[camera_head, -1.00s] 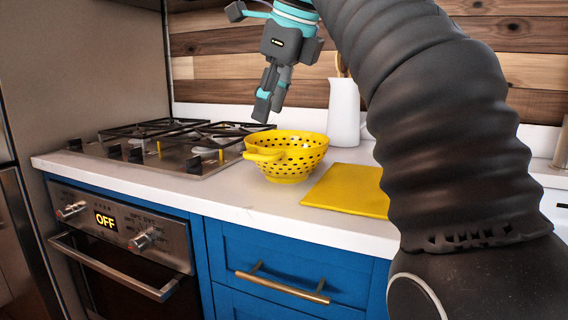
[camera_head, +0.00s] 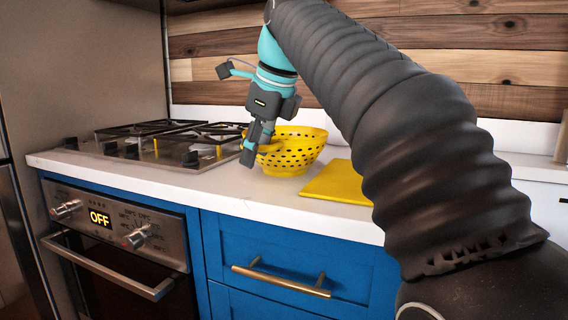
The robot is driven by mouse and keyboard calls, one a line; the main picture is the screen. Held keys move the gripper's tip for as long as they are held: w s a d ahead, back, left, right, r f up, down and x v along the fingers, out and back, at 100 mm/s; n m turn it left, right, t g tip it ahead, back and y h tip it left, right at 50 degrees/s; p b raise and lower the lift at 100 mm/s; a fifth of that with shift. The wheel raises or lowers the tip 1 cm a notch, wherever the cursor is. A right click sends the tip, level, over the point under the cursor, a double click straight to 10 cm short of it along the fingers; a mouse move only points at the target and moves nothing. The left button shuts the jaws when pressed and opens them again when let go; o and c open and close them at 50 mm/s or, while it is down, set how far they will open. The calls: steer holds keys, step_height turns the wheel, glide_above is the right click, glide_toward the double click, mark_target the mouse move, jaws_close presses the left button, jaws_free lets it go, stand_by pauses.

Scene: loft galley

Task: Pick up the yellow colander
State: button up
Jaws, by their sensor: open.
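The yellow colander (camera_head: 299,149) stands upright on the white counter, between the gas hob and a yellow board. It has rows of round holes, and its handle on the near left side is partly hidden by my gripper. My gripper (camera_head: 248,160) points down at the colander's left side, with its fingers around or in front of that handle. The fingers are open. I cannot tell from this view whether they touch the handle.
The gas hob (camera_head: 160,158) with black grates lies to the left. The yellow board (camera_head: 338,183) lies flat to the right of the colander. The counter's front edge (camera_head: 223,205) runs above blue drawers and an oven, with bare counter in front of the colander.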

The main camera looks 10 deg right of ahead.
jaws_close()
stand_by(0.4)
